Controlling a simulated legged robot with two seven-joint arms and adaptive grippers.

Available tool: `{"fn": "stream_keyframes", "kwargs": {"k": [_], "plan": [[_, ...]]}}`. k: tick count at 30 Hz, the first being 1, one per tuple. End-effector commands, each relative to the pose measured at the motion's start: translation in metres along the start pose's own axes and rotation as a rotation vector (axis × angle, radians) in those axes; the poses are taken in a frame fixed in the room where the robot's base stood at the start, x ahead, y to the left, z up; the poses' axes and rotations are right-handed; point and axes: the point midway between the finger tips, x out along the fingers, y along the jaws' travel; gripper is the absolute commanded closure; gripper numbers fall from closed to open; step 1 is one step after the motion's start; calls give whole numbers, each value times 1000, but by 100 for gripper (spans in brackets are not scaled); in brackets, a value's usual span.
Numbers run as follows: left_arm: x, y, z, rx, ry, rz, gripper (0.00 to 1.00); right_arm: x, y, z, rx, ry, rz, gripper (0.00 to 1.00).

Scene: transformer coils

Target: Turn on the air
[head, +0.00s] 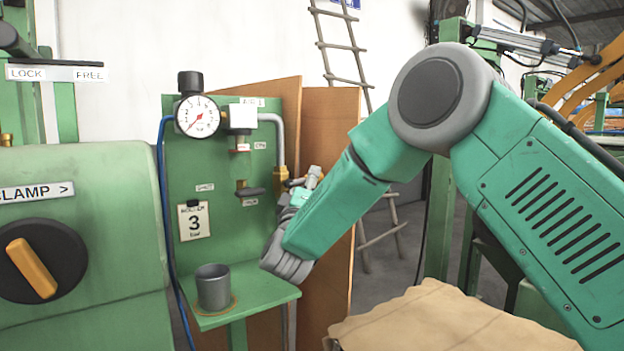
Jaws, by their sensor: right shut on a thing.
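The air panel (178,200) is a green upright board with a label that seems to read "AIR 1". Its round gauge (197,116) has a red needle pointing to the lower left, near the low end. A grey pipe (277,130) bends down to a brass fitting (280,174) at the panel's right edge. My right gripper (297,184) is beside this fitting, shut on what appears to be the valve handle there. My wrist and forearm hide part of it, and the handle's angle is unclear. My left gripper is out of view.
A grey cup (213,287) stands on the panel's green shelf (262,288). A card (194,221) shows "3". A green cabinet with an orange-handled clamp knob (32,268) is at left. A wooden ladder (345,48) leans behind; a tan cloth-like surface (450,325) lies at front.

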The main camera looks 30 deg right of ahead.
Motion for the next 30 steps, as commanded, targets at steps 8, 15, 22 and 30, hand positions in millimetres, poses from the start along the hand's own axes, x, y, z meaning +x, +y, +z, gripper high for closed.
{"fn": "stream_keyframes", "kwargs": {"k": [8,15,22,30], "plan": [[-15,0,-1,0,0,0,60,2,10,-8,-121,117,115,100],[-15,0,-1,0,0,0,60,3,15,-12,-214,206,208,100],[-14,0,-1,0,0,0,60,4,20,-15,-270,259,266,100],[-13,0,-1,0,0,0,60,4,21,-17,-293,281,287,100]]}}
